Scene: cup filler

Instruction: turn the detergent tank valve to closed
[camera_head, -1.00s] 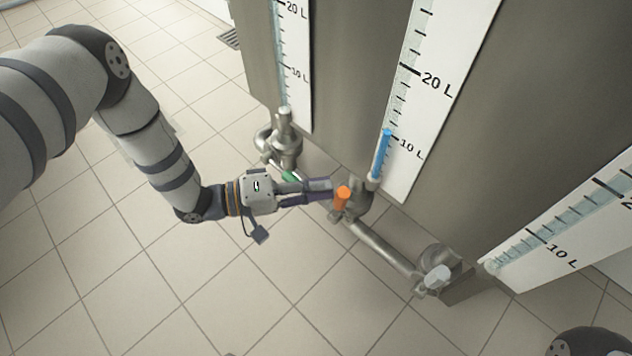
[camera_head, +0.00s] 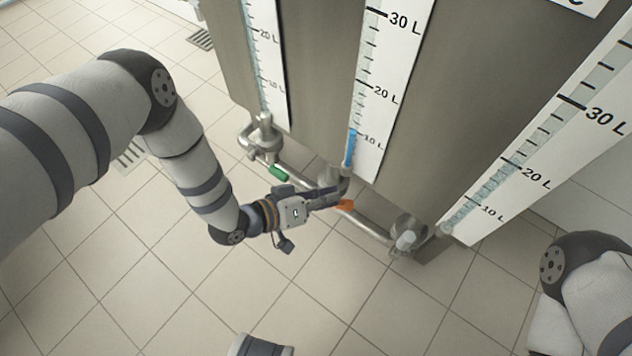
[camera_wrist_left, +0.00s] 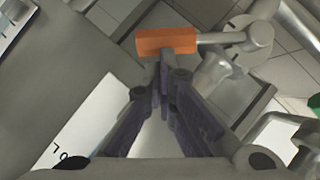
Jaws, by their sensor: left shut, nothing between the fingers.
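The valve with the orange handle (camera_head: 345,205) sits on the low pipe under the middle tank (camera_head: 322,100), whose gauge shows a short blue column. In the left wrist view the orange handle (camera_wrist_left: 166,41) lies crosswise just beyond my fingertips, its stem running right to the grey valve body (camera_wrist_left: 250,42). My left gripper (camera_head: 334,194) is shut and empty, its tips beside the handle. In the wrist view the shut fingers (camera_wrist_left: 164,62) reach the handle's near edge; I cannot tell if they touch. No readable label names the detergent tank. My right gripper is out of view.
A green-handled valve (camera_head: 278,173) is left of my left gripper, and a pale-handled valve (camera_head: 405,240) is to the right on the same pipe (camera_head: 368,229). Tank walls stand close behind. The tiled floor (camera_head: 200,310) in front is clear. My right arm is at the right edge.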

